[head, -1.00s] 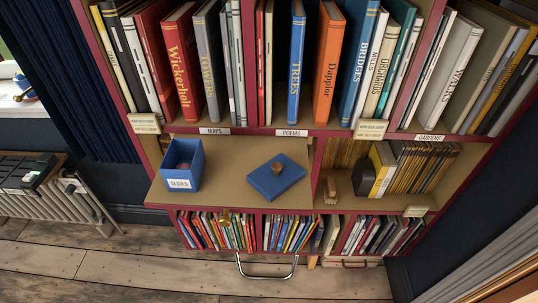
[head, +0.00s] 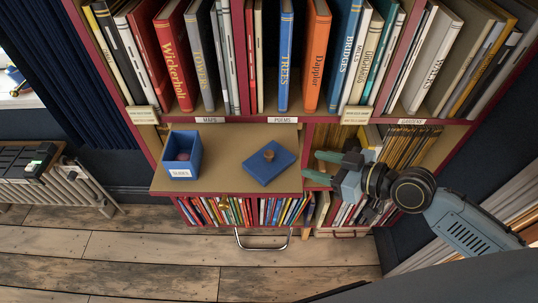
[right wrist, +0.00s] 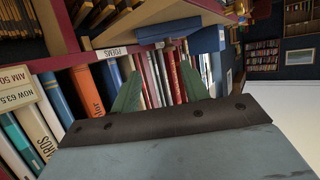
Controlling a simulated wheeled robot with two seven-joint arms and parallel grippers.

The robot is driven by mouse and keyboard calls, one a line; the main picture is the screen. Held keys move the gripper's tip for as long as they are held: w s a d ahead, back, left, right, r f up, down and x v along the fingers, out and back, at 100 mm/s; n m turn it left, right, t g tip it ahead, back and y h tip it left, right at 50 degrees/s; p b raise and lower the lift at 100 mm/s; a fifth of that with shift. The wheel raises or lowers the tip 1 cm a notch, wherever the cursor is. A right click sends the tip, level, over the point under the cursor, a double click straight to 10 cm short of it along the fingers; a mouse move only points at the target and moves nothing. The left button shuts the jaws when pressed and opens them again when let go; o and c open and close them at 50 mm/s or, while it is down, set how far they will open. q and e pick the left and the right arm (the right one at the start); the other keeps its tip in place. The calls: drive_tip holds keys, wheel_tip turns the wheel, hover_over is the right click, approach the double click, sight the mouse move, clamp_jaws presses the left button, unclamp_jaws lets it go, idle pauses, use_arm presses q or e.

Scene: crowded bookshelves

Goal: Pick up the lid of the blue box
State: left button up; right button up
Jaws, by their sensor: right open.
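The blue lid (head: 269,163) is a flat square with a round brown knob (head: 269,155). It lies on the tan pull-out shelf (head: 230,184), apart from the open blue box (head: 182,155) labelled SLIDES to its left. My right gripper (head: 317,167) is just right of the lid in the head view. Its green fingers are spread, with nothing between them, and point left toward the lid. In the right wrist view the fingers (right wrist: 160,88) also stand apart, and the lid (right wrist: 160,30) shows beyond them near the top. My left gripper is not in view.
Upright books, including an orange one (head: 316,60), fill the shelf above. More books stand below the pull-out shelf, over a metal handle (head: 262,242). My right arm covers part of the right compartment. The tan surface between box and lid is free.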

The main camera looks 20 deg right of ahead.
sight(271, 154)
drive_tip(key=w+a, duration=0.3)
drive_tip(key=w+a+f+p, duration=0.1)
drive_tip(key=a, duration=0.1)
drive_tip(key=shift+w, duration=0.4)
drive_tip(key=shift+s+a+p+x, duration=0.15)
drive_tip(key=shift+p+x, duration=0.1)
drive_tip(key=shift+x, duration=1.35)
drive_tip(key=shift+s+a+p+x, duration=0.15)
drive_tip(key=shift+p+x, duration=0.1)
drive_tip(key=shift+x, duration=1.3)
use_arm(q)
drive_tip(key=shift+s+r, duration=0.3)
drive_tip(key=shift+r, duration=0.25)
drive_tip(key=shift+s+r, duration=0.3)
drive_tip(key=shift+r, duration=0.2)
use_arm(e)
drive_tip(key=shift+c, duration=0.3)
